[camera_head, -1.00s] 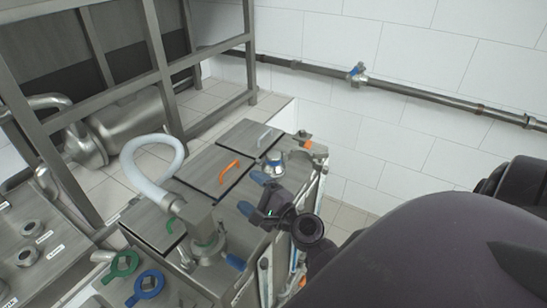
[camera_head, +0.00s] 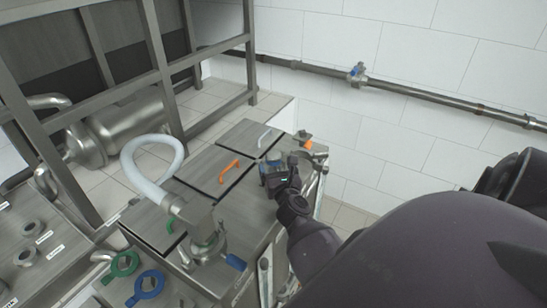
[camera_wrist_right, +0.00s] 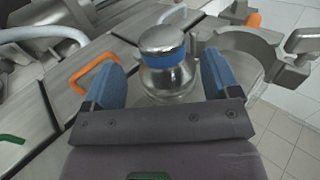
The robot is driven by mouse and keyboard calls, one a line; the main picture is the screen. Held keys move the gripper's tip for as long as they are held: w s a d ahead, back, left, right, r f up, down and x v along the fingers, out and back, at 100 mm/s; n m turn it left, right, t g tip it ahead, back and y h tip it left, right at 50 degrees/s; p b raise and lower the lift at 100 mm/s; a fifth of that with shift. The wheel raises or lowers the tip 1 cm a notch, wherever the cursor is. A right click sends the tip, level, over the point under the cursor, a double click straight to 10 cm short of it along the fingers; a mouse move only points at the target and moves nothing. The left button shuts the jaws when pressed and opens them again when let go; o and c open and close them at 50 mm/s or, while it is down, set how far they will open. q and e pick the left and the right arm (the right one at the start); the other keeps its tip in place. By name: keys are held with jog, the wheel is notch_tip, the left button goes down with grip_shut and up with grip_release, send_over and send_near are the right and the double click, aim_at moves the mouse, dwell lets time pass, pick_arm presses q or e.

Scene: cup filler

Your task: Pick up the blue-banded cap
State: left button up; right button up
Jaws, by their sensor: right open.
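The blue-banded cap (camera_wrist_right: 162,41) shows in the right wrist view as a shiny metal dome with a blue band, upright on a round metal fitting (camera_wrist_right: 168,84). My right gripper (camera_wrist_right: 163,72) is open, with one blue finger on each side of the cap and fitting. There is a visible gap to each finger in this view, so nothing is gripped. In the head view my right gripper (camera_head: 276,172) is over the cap's place and hides most or all of it. My left gripper is not in view.
A metal bracket (camera_wrist_right: 245,40) with open rings stands just right of the cap. An orange handle (camera_head: 229,171) sits on a lid to the left. A pale curved hose (camera_head: 150,187) rises farther left. Green (camera_head: 124,263) and blue (camera_head: 148,285) ring handles are at the lower left.

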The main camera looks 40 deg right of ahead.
aim_at(273, 156)
jog(key=shift+x, duration=2.8)
jog(key=shift+d+r, duration=0.1)
jog(key=shift+r, duration=0.05)
jog(key=c, duration=1.2)
